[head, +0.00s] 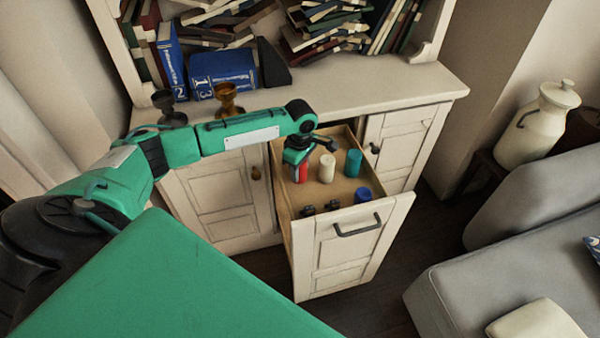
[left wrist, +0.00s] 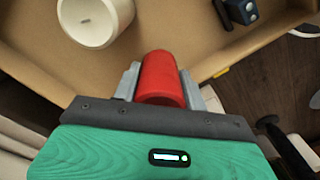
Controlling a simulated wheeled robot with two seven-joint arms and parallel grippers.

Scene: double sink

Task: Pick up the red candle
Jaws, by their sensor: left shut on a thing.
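The red candle (head: 302,172) stands in the open drawer (head: 345,226) of the white cabinet, at the drawer's left side. In the left wrist view the red candle (left wrist: 162,78) sits between the two grey fingers of my left gripper (left wrist: 164,84), which is shut on it. In the head view my left gripper (head: 298,158) reaches down into the drawer from above, and it hides the candle's top. I cannot tell whether the candle touches the drawer floor. My right gripper is not in view.
A white candle (head: 327,168), a teal candle (head: 353,163) and a blue candle (head: 363,195) stand in the drawer, with small dark items (head: 320,208) near its front. Goblets (head: 228,98) and books (head: 222,72) are on the cabinet top. A grey sofa (head: 520,250) stands at the right.

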